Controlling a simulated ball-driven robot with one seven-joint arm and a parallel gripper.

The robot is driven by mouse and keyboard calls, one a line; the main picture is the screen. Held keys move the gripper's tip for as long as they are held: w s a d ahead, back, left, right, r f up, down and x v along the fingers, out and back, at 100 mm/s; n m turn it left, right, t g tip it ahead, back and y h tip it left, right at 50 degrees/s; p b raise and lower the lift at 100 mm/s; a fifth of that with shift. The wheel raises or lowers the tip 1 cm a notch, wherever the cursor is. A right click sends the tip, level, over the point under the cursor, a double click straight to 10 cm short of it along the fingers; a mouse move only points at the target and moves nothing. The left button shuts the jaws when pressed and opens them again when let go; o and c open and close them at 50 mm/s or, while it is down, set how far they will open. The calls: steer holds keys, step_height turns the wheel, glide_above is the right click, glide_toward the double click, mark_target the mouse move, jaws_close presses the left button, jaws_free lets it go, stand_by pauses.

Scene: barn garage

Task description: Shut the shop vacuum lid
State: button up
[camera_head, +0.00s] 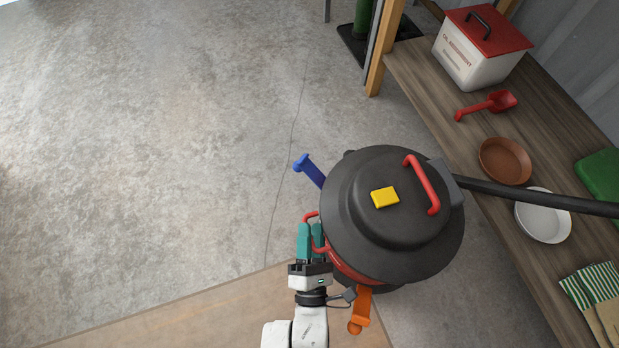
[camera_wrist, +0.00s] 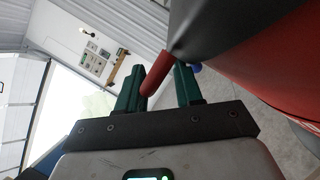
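The shop vacuum has a black domed lid (camera_head: 350,215) with a yellow block (camera_head: 384,197) and a red top handle (camera_head: 422,184). The lid covers most of the red drum (camera_head: 352,270); I cannot tell whether it sits fully down. A blue latch (camera_head: 310,171) and an orange latch (camera_head: 361,310) stick outward. My gripper (camera_head: 311,228) is at the drum's left side, at a red side handle (camera_head: 310,217). In the wrist view, that red bar (camera_wrist: 158,73) lies between the teal fingers of my gripper (camera_wrist: 160,80), close to the left one, with a gap beside it.
A black hose (camera_head: 530,194) runs right from the vacuum over a wooden bench (camera_head: 460,150). The bench holds a white box with red lid (camera_head: 480,50), a red scoop (camera_head: 488,105), a brown bowl (camera_head: 505,160) and a white bowl (camera_head: 542,215). Concrete floor at left is clear.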

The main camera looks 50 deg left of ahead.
steer(key=shift+o, duration=0.6)
steer(key=shift+s+d, duration=0.2)
steer(key=shift+s, duration=0.1)
steer(key=p+v, duration=0.3)
steer(key=v, duration=0.7)
steer(key=shift+f, duration=0.15)
steer(key=shift+d, duration=0.15)
